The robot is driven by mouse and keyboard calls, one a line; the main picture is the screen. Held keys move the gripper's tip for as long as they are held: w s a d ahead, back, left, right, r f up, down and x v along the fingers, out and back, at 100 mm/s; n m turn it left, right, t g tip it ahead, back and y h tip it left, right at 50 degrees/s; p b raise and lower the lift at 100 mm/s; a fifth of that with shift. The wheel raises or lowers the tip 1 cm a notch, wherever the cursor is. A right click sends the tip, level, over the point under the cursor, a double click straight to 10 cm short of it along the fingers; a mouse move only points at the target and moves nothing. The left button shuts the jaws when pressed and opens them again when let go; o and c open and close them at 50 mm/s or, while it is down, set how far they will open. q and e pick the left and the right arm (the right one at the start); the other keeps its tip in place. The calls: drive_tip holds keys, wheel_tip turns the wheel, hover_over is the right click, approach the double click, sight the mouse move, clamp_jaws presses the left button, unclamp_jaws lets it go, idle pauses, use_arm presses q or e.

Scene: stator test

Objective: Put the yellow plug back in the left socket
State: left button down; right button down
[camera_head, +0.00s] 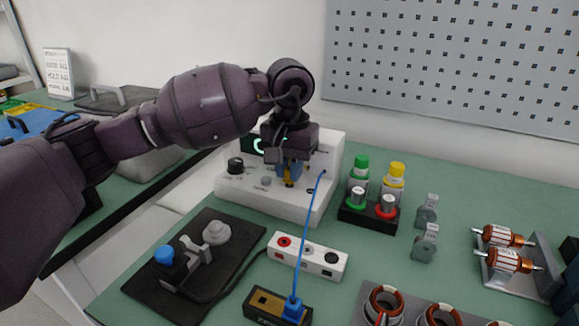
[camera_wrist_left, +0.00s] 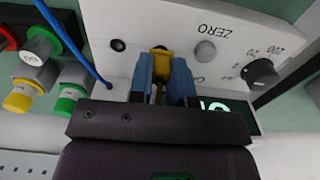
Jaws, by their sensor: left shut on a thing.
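The white instrument (camera_head: 262,201) stands on the bench with a display, a dark knob and a round grey button. My left gripper (camera_head: 289,174) reaches over its top, with blue fingers pointing down at the front panel. In the left wrist view the gripper (camera_wrist_left: 161,70) is shut on the yellow plug (camera_wrist_left: 160,50), which sits between the fingertips close to the panel. A dark, empty-looking socket (camera_wrist_left: 117,45) shows beside it on the panel. The socket behind the plug is hidden, and I cannot tell whether the plug touches or enters it. My right gripper is not in view.
A blue cable (camera_head: 308,235) runs from the instrument's right part to a blue plug (camera_head: 293,309) in a black block. Green and yellow-capped posts (camera_head: 395,178) stand close on the right. A white socket strip (camera_head: 308,255) and a black fixture plate (camera_head: 230,235) lie in front.

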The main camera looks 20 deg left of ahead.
use_arm(q)
drive_tip(key=shift+f, duration=0.2)
drive_tip(key=shift+f, duration=0.3)
idle(0.3)
drive_tip(key=c, duration=1)
unclamp_jaws()
